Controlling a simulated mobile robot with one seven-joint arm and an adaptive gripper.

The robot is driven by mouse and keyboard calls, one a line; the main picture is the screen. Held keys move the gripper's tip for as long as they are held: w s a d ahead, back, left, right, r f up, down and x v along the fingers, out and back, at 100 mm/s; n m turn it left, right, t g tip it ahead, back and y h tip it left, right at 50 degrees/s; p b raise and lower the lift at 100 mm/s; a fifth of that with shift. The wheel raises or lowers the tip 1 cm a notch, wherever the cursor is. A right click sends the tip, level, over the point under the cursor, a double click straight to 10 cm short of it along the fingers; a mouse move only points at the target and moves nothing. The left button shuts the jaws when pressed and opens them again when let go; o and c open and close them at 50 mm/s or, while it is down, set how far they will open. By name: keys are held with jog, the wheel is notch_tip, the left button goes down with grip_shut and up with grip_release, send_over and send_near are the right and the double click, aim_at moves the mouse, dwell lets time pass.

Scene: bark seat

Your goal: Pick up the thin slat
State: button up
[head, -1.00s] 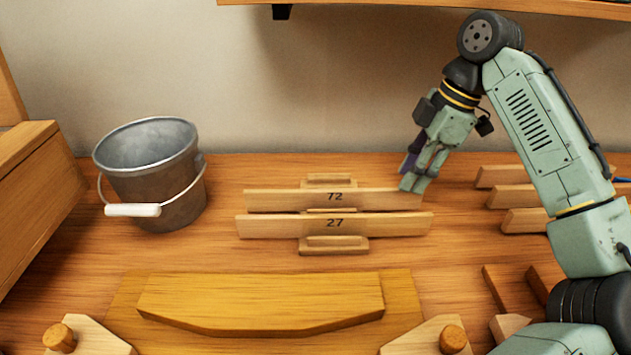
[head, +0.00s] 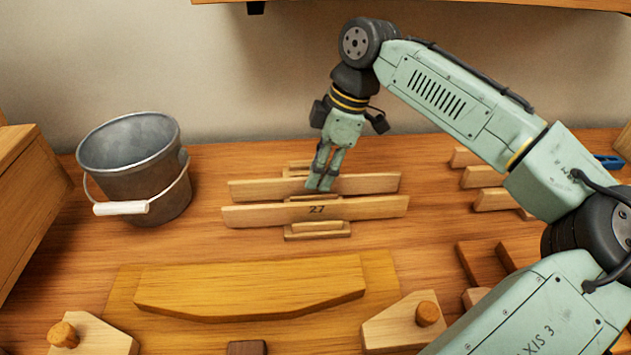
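Two wooden slats stand on edge, one behind the other, in small wooden holders mid-bench. The front slat (head: 265,214) is marked 27. The rear slat (head: 265,188) is a little shorter, and its number is hidden behind my gripper. I cannot tell from this view which slat is thinner. My gripper (head: 319,185) points down at the middle of the rear slat, its fingertips overlapping that slat in the picture. The fingers look close together, and I cannot tell whether they straddle the slat or touch it.
A metal bucket (head: 143,170) with a white handle stands at the left. A shaped board (head: 250,288) lies in front, with wooden blocks carrying round pegs (head: 427,313) near it. More slats (head: 490,177) stand at the right. A shelf (head: 450,5) crosses above.

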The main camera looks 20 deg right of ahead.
jog(key=shift+a+f, duration=0.1)
jog(key=shift+f, duration=0.6)
jog(key=shift+f, duration=0.2)
grip_shut()
dwell(0.4)
